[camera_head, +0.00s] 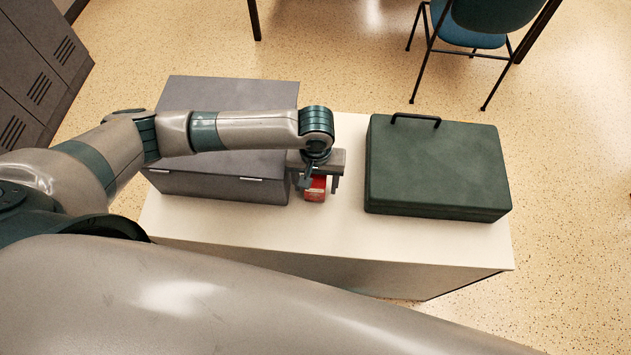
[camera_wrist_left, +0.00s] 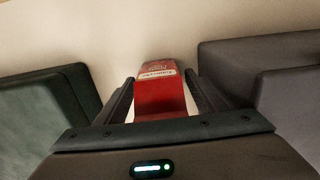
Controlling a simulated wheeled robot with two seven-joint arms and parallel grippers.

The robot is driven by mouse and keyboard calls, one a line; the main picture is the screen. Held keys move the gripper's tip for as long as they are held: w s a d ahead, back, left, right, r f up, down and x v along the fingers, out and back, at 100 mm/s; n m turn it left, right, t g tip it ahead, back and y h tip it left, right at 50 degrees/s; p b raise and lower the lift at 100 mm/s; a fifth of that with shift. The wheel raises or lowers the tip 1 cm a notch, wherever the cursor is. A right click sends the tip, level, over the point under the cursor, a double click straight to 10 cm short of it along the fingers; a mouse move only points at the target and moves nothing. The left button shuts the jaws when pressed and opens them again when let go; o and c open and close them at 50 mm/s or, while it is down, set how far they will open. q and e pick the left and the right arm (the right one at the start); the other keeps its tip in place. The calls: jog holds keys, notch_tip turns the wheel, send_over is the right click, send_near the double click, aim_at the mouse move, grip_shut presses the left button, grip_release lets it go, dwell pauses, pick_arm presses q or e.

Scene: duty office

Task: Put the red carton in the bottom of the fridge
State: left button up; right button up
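The red carton (camera_head: 315,194) stands on the pale tabletop, between a grey box and a dark green case. In the left wrist view, the carton (camera_wrist_left: 160,92), with a white label band, lies between the two fingers. My left gripper (camera_head: 319,184) is at the carton from above, one finger on each side. The fingers look spread, with a small gap showing beside the carton in the left wrist view (camera_wrist_left: 161,92). The gripper hides part of the carton's top. I see no fridge in either view. My right gripper is not in view.
The grey box (camera_head: 220,182) stands close left of the carton, under my left arm. The green case (camera_head: 435,165) lies to the right. The front of the tabletop (camera_head: 330,235) is clear. Grey lockers (camera_head: 35,75) stand at far left, a chair (camera_head: 470,40) behind.

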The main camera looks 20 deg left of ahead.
pick_arm(q)
jog(key=shift+r, duration=0.15)
jog(key=shift+r, duration=0.65)
notch_tip(320, 180, up, 11)
jog(key=shift+f+b, duration=0.1)
jog(key=shift+b, duration=1.05)
